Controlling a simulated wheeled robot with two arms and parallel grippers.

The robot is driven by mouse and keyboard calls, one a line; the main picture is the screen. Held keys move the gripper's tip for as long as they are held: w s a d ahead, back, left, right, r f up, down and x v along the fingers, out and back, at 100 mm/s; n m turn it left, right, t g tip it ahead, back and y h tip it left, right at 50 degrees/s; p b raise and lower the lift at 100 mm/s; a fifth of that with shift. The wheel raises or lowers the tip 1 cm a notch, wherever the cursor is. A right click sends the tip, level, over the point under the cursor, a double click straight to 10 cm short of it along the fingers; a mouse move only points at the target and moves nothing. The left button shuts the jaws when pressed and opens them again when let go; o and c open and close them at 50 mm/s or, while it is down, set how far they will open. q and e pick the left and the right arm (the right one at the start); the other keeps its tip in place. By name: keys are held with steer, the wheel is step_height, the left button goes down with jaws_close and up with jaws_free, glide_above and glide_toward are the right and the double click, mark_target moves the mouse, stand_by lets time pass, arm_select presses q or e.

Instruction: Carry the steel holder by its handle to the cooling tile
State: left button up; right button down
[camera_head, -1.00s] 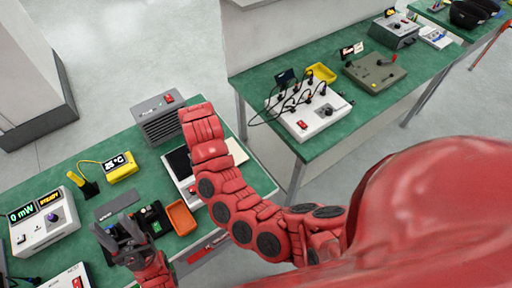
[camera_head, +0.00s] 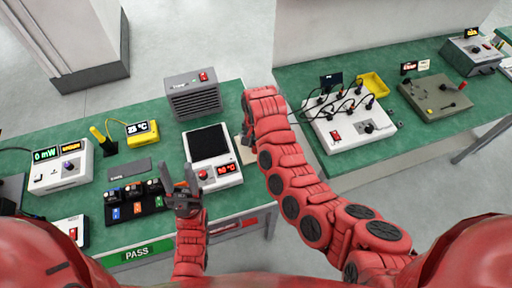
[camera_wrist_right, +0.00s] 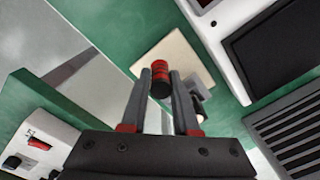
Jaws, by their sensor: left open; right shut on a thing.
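My right gripper (camera_wrist_right: 160,100) is shut on the handle (camera_wrist_right: 160,78), a black cylinder with red rings, in the right wrist view. A small pale grey piece (camera_wrist_right: 201,88), perhaps part of the steel holder, shows beside the right finger; the rest is hidden. The cream cooling tile (camera_wrist_right: 178,62) lies just beyond the fingers. I cannot tell whether the holder touches it. In the head view, the tile (camera_head: 246,150) is partly covered by my right arm, and the right fingertips are hidden.
A white hotplate (camera_head: 229,168) with a dark top stands left of the tile, and a grey vented box (camera_head: 193,98) behind it. A black tray (camera_head: 148,205) with several small parts is at left. A gap separates this bench from another green bench (camera_head: 300,85).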

mark_target(255, 150)
step_height(255, 150, down, 3)
steer(key=shift+r+p, duration=0.1)
steer(key=shift+p, duration=0.4)
steer(key=shift+f, duration=0.2)
steer(key=shift+f, duration=0.1)
steer(key=shift+f+b, duration=0.15)
steer(key=shift+b, duration=0.15)
steer(key=c, duration=0.7)
jaws_free()
steer(key=shift+o, duration=0.2)
